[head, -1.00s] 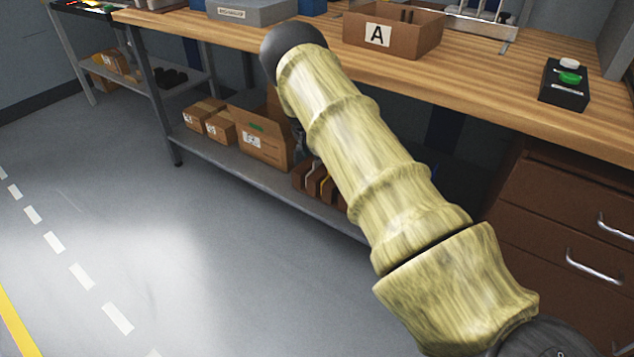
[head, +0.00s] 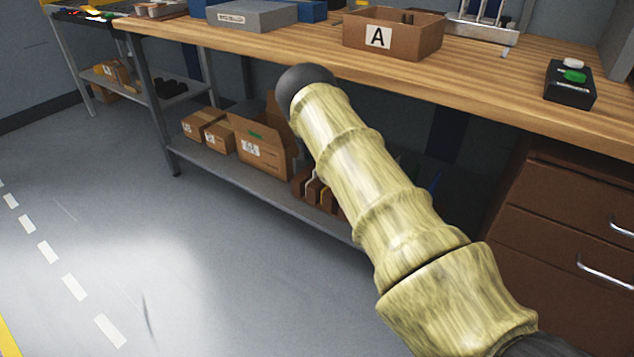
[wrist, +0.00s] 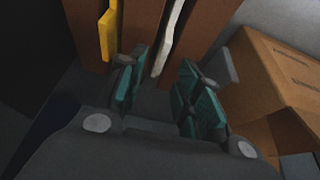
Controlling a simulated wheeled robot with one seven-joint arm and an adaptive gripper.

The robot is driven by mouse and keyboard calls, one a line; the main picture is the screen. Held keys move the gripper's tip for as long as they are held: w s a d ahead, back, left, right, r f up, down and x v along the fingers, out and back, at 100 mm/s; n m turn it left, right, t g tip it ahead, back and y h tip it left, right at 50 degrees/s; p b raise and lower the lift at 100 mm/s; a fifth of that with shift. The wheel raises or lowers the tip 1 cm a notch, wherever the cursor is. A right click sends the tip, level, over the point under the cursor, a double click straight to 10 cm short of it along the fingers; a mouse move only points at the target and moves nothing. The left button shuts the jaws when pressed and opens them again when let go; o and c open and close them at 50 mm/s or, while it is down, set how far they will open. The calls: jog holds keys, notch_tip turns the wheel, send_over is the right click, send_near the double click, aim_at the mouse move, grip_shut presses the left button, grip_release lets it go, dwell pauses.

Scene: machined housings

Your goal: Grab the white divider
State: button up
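The white divider (wrist: 170,40) is a thin upright strip between brown blocks in the wrist view. Its near end lies between my fingertips in the picture; I cannot tell how far in depth it is from them. In the head view the white divider (head: 310,184) shows as a small pale sliver on the lower shelf. My gripper (wrist: 160,88) has teal pads, spread apart, with no contact on the divider visible. My own arm hides the gripper in the head view.
A yellow divider (wrist: 108,36) stands left of the white one, close to the left finger. An open cardboard box (wrist: 270,75) is close on the right, also on the lower shelf (head: 225,178) in the head view. The wooden bench top (head: 480,85) lies above.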

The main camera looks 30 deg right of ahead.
jog(key=b+x, duration=0.1)
jog(key=x, duration=0.3)
jog(key=shift+f, duration=0.15)
jog(key=shift+a, duration=0.1)
grip_shut()
